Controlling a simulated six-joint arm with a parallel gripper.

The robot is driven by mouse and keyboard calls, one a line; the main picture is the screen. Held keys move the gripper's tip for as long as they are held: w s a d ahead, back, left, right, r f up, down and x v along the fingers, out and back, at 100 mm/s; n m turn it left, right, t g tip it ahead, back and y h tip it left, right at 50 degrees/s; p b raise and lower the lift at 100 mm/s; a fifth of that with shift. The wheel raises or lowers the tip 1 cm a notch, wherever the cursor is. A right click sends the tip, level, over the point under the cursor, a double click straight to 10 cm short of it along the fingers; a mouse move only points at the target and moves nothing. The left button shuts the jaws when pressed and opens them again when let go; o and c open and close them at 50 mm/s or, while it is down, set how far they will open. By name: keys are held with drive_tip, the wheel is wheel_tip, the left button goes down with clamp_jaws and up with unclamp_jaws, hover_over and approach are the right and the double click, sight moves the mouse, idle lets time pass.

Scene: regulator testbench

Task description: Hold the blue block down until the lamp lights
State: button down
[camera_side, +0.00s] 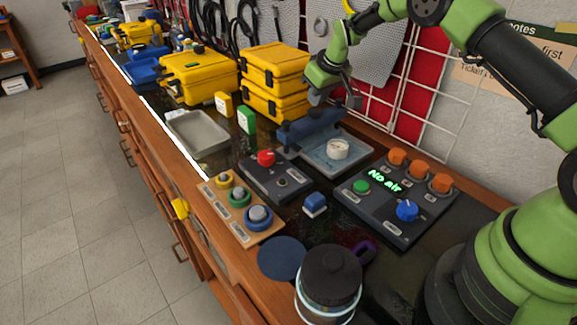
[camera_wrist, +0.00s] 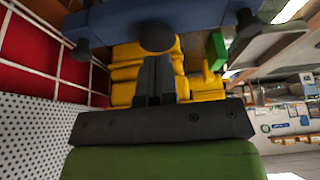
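The blue block (camera_side: 315,204) is a small cube with a pale lower part, on the dark bench top between the red-knob box and the control panel in the side view. My gripper (camera_side: 333,100) is well behind and above it, near the blue fixture. In the wrist view my gripper's dark fingers (camera_wrist: 158,75) lie side by side and look shut, with nothing seen between them. The block is not seen in the wrist view. I cannot tell which part is the lamp; a green dome (camera_side: 361,187) sits on the panel.
The control panel (camera_side: 393,231) glows "No air" and carries orange knobs and a blue knob. The red-knob box (camera_side: 276,183), a wooden button board (camera_side: 216,204) and a dark jar (camera_side: 329,284) surround the block. A blue fixture (camera_side: 308,130) and gauge tray (camera_side: 357,153) stand behind.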

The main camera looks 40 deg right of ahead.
sight(315, 110)
drive_tip(key=shift+f, duration=1.75)
idle(1.7)
drive_tip(key=shift+r, duration=4.6)
